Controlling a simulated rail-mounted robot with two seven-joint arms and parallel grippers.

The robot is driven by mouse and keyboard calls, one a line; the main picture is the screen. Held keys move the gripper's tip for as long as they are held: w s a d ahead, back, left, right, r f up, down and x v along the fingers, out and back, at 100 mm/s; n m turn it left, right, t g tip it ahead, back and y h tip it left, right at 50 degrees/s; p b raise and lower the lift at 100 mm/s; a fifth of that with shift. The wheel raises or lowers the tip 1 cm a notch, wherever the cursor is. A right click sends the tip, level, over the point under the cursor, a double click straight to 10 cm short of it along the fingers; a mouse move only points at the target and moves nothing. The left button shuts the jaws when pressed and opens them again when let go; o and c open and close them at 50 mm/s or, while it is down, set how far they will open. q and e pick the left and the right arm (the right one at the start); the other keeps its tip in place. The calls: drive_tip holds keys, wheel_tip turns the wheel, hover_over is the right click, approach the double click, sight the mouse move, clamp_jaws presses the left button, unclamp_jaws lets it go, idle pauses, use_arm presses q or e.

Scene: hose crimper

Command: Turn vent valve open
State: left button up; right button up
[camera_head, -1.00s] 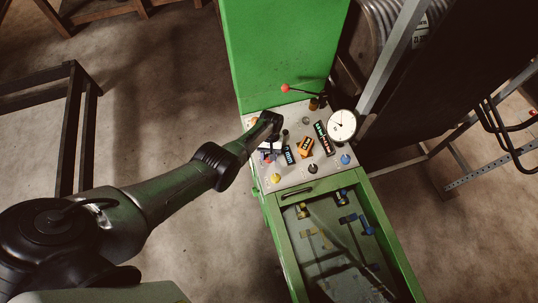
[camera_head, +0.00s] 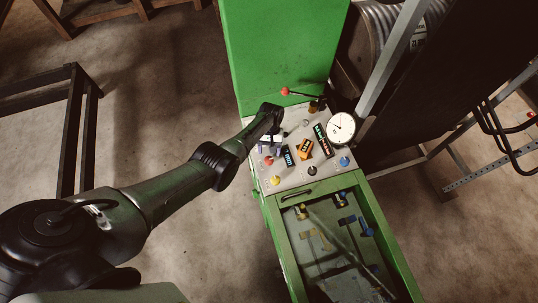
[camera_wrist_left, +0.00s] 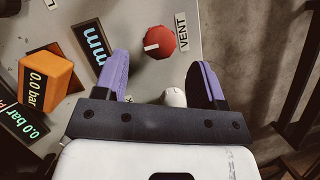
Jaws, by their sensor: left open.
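The vent valve is a red knob with a white mark, beside a VENT label, in the left wrist view (camera_wrist_left: 159,42). Its mark points toward the left of that view. In the head view the red knob (camera_head: 268,160) shows at the left side of the control panel. My left gripper (camera_wrist_left: 162,64) has two purple fingers spread wide and nothing held between them. The red knob lies just beyond the fingertips, roughly between their lines, and no contact shows. In the head view my left gripper (camera_head: 264,142) is over the panel's left edge, partly hidden by its own wrist. My right gripper is out of view.
A small white knob (camera_wrist_left: 175,97) shows between the fingers. An orange display (camera_wrist_left: 46,82) and a mm display (camera_wrist_left: 90,44) sit nearby. The panel (camera_head: 292,178) also carries a yellow button (camera_head: 275,181), a blue button (camera_head: 344,161), a dial gauge (camera_head: 341,127) and a red-tipped lever (camera_head: 286,91).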

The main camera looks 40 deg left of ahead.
use_arm(q)
drive_tip(key=v, duration=0.9)
drive_tip(key=shift+r, duration=0.1)
idle(0.3)
